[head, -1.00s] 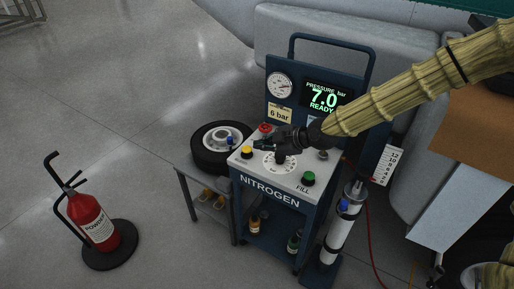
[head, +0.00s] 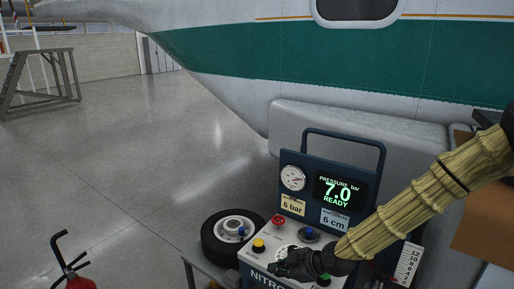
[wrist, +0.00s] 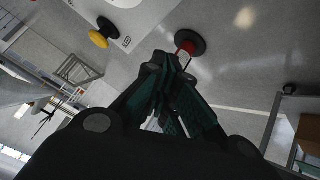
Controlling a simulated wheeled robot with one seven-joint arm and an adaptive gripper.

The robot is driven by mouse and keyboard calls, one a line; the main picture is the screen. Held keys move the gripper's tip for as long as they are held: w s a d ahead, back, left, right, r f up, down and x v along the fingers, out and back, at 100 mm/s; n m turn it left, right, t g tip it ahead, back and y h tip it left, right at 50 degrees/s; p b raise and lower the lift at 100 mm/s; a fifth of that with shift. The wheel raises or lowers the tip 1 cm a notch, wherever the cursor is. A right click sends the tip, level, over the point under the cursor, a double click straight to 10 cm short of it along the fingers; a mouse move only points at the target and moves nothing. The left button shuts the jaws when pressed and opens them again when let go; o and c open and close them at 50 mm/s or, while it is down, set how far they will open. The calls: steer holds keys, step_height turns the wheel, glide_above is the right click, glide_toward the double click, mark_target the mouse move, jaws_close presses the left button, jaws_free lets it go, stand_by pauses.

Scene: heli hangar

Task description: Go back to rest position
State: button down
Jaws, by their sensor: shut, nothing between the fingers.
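My gripper (head: 283,262) is at the end of my tan-sleeved arm, low in the head view. It hovers over or close to the top panel of the nitrogen cart (head: 258,271); I cannot tell the exact gap. In the wrist view my gripper (wrist: 168,62) has its dark fingers together with nothing between them. The cart's display (head: 338,194) reads 7.0 bar, READY. A yellow button (head: 258,245), a red knob (head: 278,221) and a blue-topped control (head: 309,234) show around my gripper. A green button (head: 323,281) is partly hidden by it.
A wheel (head: 210,243) lies on a low stand left of the cart. A fire extinguisher (head: 80,283) stands at the lower left. The white and green helicopter (head: 230,50) is behind the cart. Brown cardboard (head: 484,220) is at the right.

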steer(key=s+d+f+m+g+h, duration=0.35)
steer(key=s+f+m, duration=0.45)
steer(key=s+f, duration=0.95)
steer(key=s+d+f+m+h, duration=0.1)
steer(key=s+d+f+m, duration=0.1)
steer(key=s, duration=0.5)
steer(key=s+d+f+m+g+h, duration=0.1)
steer(key=s+d+f+m+h, duration=0.1)
steer(key=s+d, duration=0.4)
steer(key=s+d+f+m+g+h+p, duration=0.1)
steer(key=s+d+m, duration=0.3)
steer(key=s, duration=0.4)
steer(key=shift+f+m, duration=0.3)
steer(key=shift+f, duration=0.6)
